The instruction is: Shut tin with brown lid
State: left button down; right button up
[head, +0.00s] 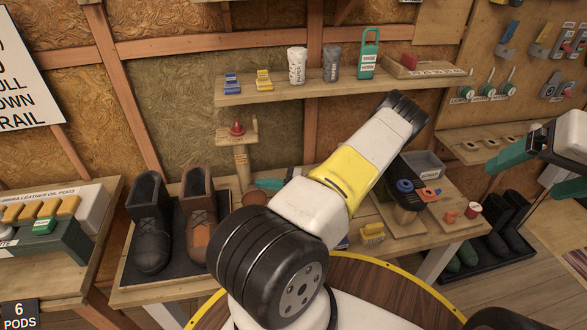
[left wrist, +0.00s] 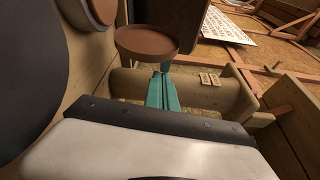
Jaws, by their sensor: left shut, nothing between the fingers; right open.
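A round brown lid-like disc (head: 255,198) shows in the head view, on the bench between the boots and my left arm. In the left wrist view a round brown disc with a raised rim (left wrist: 147,40) lies just beyond the fingertips; it looks like the same lid. The tin body cannot be made out, and my left arm covers much of the bench there. My left gripper (head: 265,184) is shut and empty, close to the disc; its teal fingers also show in the left wrist view (left wrist: 163,80). Whether they touch is unclear. My right gripper (head: 510,180) is open and empty at the right.
A black boot (head: 150,225) and a brown boot (head: 199,210) stand left of the disc. A red-topped item (head: 237,129) sits on a small wall bracket behind. A shelf (head: 340,90) with bottles runs above. Black boots (head: 508,220) stand at lower right.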

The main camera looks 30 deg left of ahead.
aim_at(258, 190)
pick_arm(q)
jog(key=shift+n, duration=0.7)
jog(key=shift+s+d+r, duration=0.4)
jog(key=shift+s+d, duration=0.3)
jog(key=shift+s, duration=0.2)
jog(key=shift+s+d+r, duration=0.35)
jog(key=shift+s+d, duration=0.35)
jog(key=shift+s, duration=0.15)
